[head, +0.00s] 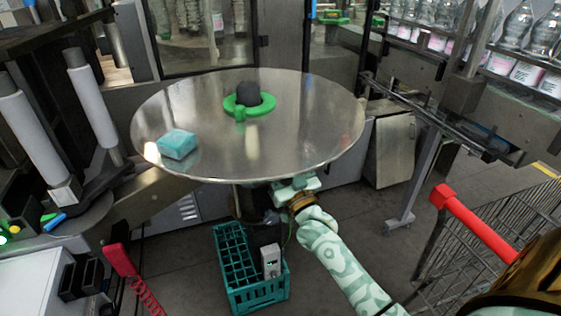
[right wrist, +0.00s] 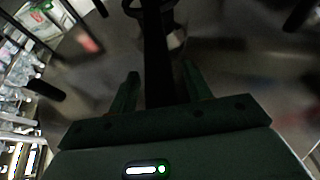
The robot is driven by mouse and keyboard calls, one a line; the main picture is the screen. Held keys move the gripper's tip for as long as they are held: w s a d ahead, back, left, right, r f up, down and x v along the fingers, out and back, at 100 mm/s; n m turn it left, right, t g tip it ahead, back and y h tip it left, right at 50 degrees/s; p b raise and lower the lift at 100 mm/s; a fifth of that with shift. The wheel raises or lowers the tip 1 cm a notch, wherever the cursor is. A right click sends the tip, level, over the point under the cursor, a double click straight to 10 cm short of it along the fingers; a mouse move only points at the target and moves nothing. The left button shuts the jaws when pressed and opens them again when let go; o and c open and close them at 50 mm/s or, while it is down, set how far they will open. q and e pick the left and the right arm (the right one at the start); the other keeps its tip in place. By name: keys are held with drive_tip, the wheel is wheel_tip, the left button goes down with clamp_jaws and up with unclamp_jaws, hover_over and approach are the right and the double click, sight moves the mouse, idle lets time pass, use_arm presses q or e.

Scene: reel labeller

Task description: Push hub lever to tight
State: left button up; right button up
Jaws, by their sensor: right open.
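A round steel reel plate (head: 310,135) carries a green ring (head: 262,107) around a dark hub knob (head: 248,93). A small green tab on the ring's near side looks like the hub lever (head: 240,114); its exact setting is too small to read. My right gripper (head: 290,182) is below the plate's near edge, apart from the ring, its tips partly hidden by the plate. In the right wrist view, the right gripper (right wrist: 160,85) is open, with a dark upright post (right wrist: 155,45) seen between its fingers; contact cannot be told. My left gripper is not in view.
A light blue block (head: 177,144) lies on the plate's left side. A teal crate (head: 255,295) stands on the floor below. White rollers (head: 92,95) are at left, a steel rail (head: 430,115) at right, and a wire cart with a red handle (head: 470,222) at lower right.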

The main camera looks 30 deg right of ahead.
clamp_jaws()
drive_tip(key=shift+d+n+y, duration=0.4)
drive_tip(key=shift+d+y, duration=0.1)
drive_tip(key=shift+y, duration=0.1)
drive_tip(key=d+n+y+b, duration=0.1)
drive_tip(key=d+y, duration=0.1)
drive_tip(key=y, duration=0.1)
drive_tip(key=d+n+y+b, duration=0.1)
drive_tip(key=d+n+y, duration=0.1)
drive_tip(key=d+y, duration=0.1)
drive_tip(key=shift+w+d+g+y, duration=0.15)
drive_tip(key=shift+g+y, duration=0.15)
drive_tip(key=shift+c, duration=0.2)
unclamp_jaws()
drive_tip(key=shift+d, duration=0.1)
drive_tip(key=shift+o, duration=0.2)
drive_tip(key=shift+d, duration=0.1)
